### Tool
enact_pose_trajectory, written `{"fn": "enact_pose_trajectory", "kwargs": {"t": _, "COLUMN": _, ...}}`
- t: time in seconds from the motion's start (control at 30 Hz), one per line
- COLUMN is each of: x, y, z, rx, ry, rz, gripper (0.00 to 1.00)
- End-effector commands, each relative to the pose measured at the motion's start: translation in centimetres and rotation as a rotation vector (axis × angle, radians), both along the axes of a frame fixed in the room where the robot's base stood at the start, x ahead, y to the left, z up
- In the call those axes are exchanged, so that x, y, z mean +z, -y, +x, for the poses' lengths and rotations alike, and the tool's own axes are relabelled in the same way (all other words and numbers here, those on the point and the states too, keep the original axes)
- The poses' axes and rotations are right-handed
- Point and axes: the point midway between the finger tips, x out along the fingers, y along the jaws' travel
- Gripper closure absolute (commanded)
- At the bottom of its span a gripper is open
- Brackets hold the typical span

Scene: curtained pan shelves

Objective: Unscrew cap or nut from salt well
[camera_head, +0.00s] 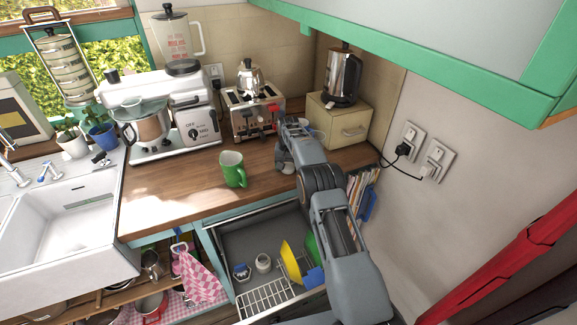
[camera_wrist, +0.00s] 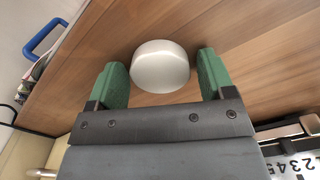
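A smooth white rounded piece (camera_wrist: 160,66) sits between the two green fingers of my gripper (camera_wrist: 163,80) in the wrist view. The fingers are open to either side of it, with a narrow gap at the right finger and little or none at the left. In the head view my gripper (camera_head: 284,157) is low over the wooden counter, and a small white object (camera_head: 287,168) shows just below it. I take this white object for the salt well with its cap; no thread or seam is visible, and my arm hides part of it.
A green mug (camera_head: 233,169) stands on the counter to the left. A toaster (camera_head: 253,113) and a beige bread box (camera_head: 338,121) stand behind. An open drawer (camera_head: 238,236) below holds dishes and a wire rack. Books (camera_head: 361,184) stand at the counter's right end.

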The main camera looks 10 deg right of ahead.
Motion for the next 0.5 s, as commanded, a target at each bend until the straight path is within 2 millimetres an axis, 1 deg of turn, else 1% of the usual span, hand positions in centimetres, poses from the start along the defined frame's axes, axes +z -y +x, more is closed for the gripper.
{"fn": "enact_pose_trajectory", "kwargs": {"t": 0.03, "x": 0.0, "y": 0.0, "z": 0.0, "rx": 0.000, "ry": 0.000, "rz": 0.000, "gripper": 0.20}}
{"fn": "enact_pose_trajectory", "kwargs": {"t": 0.1, "x": 0.0, "y": 0.0, "z": 0.0, "rx": 0.000, "ry": 0.000, "rz": 0.000, "gripper": 0.13}}
{"fn": "enact_pose_trajectory", "kwargs": {"t": 0.37, "x": 0.1, "y": 0.0, "z": 0.0, "rx": 0.000, "ry": 0.001, "rz": 0.000, "gripper": 0.13}}
{"fn": "enact_pose_trajectory", "kwargs": {"t": 0.5, "x": 1.3, "y": 0.0, "z": 0.1, "rx": 0.000, "ry": 0.003, "rz": 0.000, "gripper": 0.13}}
